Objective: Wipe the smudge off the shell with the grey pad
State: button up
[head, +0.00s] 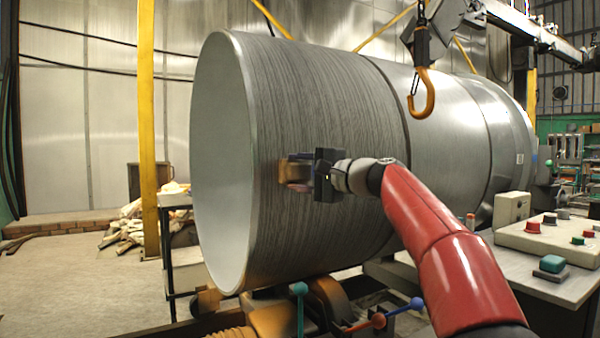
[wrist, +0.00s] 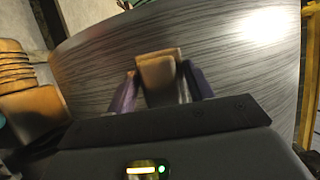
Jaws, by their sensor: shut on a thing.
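The shell (head: 330,110) is a big grey metal cylinder lying on its side, with fine brushed lines around its near part. It also fills the wrist view (wrist: 100,55). My gripper (head: 304,171) is at the shell's side, near its open left end. In the wrist view my gripper's purple fingers (wrist: 161,82) are shut on a tan-brown block (wrist: 158,70). The block looks brown rather than grey. It is against or very close to the shell; I cannot tell if they touch. I make out no clear smudge; the block and gripper hide part of the surface.
An orange crane hook (head: 421,92) hangs before the shell. A yellow post (head: 148,120) stands at left.

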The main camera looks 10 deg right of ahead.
jog(key=w+d+p, duration=0.1)
jog(key=w+d, duration=0.2)
jog(key=d, duration=0.7)
jog(key=shift+w+d, duration=0.25)
jog(key=shift+d, duration=0.1)
dwell(0.4)
jog(key=shift+s+a+b, duration=0.6)
jog(key=shift+a+b, duration=0.25)
jog(key=shift+a, duration=1)
jog(key=shift+s+a+b, duration=0.6)
jog(key=shift+a+b, duration=0.3)
jog(key=shift+a, duration=0.9)
jog(key=shift+s+a+b, duration=0.6)
jog(key=shift+a+b, duration=0.25)
jog(key=shift+a, duration=1)
jog(key=shift+d, duration=0.1)
